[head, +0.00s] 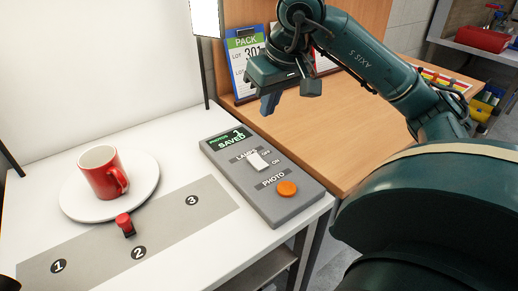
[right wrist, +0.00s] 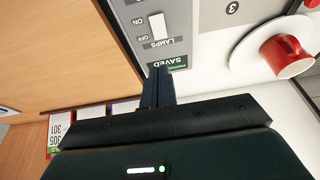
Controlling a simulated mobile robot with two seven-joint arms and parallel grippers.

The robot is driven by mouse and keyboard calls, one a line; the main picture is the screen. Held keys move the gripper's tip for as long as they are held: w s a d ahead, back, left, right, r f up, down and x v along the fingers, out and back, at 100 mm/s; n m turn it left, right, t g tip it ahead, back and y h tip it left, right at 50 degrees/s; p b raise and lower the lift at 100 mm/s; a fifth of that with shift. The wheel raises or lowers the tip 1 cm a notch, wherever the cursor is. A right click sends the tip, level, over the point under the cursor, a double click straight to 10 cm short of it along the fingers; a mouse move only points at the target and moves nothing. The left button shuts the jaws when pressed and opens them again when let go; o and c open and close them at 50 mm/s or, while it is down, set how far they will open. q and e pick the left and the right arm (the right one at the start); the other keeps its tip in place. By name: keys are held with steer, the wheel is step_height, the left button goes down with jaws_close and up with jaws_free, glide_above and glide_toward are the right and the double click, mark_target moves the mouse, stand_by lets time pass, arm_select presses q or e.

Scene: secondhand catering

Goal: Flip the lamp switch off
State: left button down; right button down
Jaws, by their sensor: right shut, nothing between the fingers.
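The lamp switch (head: 258,161) is a white rocker on a grey control box (head: 228,176), under the label LAMPS, with OFF and ON marked beside it. It also shows in the right wrist view (right wrist: 158,27). I cannot tell which end of the rocker is pressed. My right gripper (head: 268,104) is shut and empty, above and beyond the far end of the box, apart from the switch. In the right wrist view its closed fingers (right wrist: 158,84) point toward the box's display end. My left gripper is not in view.
An orange PHOTO button (head: 287,188) and a green display reading SAVED (head: 228,138) share the box. A red mug (head: 103,173) stands on a white round plate (head: 75,205). PACK cards (head: 243,59) stand behind the gripper.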

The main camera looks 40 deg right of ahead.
mark_target(256, 157)
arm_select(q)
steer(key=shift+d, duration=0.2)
arm_select(e)
steer(key=x, duration=1.4)
steer(key=shift+s+f+b, duration=0.1)
steer(key=shift+s+b, duration=0.25)
steer(key=shift+s, duration=0.05)
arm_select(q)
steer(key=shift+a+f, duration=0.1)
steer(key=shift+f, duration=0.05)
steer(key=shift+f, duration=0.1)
arm_select(e)
steer(key=shift+f+b, duration=0.3)
steer(key=shift+b, duration=0.2)
steer(key=shift+w, duration=0.15)
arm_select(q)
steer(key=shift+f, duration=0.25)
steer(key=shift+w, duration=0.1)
arm_select(e)
steer(key=shift+f, duration=0.1)
